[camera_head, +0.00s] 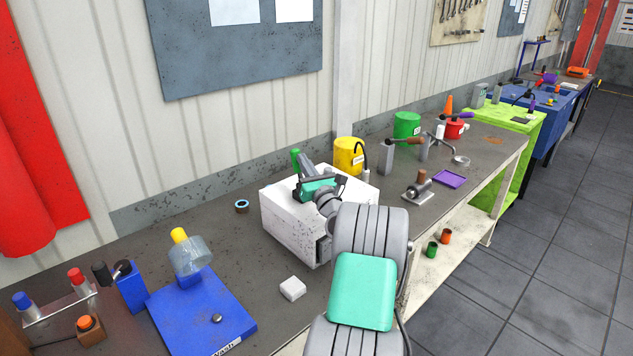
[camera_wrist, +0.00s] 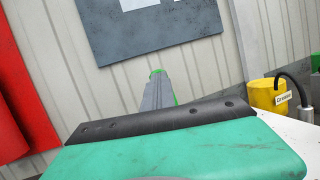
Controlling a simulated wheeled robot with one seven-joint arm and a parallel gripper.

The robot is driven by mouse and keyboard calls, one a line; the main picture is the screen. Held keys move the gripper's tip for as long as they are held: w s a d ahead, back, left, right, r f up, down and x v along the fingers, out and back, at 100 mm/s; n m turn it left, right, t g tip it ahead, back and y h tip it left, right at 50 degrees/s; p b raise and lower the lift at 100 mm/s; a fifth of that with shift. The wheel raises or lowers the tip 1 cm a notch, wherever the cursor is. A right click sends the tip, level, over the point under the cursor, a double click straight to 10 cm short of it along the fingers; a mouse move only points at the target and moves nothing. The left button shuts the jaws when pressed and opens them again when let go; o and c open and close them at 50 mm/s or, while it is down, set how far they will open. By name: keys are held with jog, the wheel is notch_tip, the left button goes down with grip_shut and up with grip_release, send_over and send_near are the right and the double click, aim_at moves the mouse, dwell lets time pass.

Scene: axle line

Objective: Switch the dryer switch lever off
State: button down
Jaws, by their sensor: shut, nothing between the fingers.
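A white box-shaped unit (camera_head: 287,232), which looks like the dryer, stands on the bench in the head view. A green upright handle (camera_head: 295,157), probably the switch lever, shows at its back left. My gripper (camera_head: 304,158) is over the box, its grey fingers shut and empty, with the tips close beside the green handle. In the wrist view my gripper (camera_wrist: 157,84) points away from the camera, and green (camera_wrist: 155,72) shows just past its tips. I cannot tell whether they touch. The lever's base and its on or off position are hidden.
A yellow pot (camera_head: 348,153) stands behind the box. A blue wash station (camera_head: 215,318) is at front left and a small white block (camera_head: 292,288) lies before the box. A purple tray (camera_head: 450,179) and other parts lie right. The wall rises close behind.

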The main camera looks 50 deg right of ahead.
jog(key=shift+w+r, duration=0.1)
jog(key=shift+r, duration=0.25)
jog(key=shift+a, duration=0.1)
jog(key=s+a+r+b, duration=0.1)
jog(key=s+a, duration=0.1)
jog(key=s, duration=0.4)
jog(key=s+a+r, duration=0.2)
jog(key=s, duration=0.5)
jog(key=shift+r+b, duration=0.15)
jog(key=shift+b, duration=0.25)
jog(key=shift+a, duration=0.1)
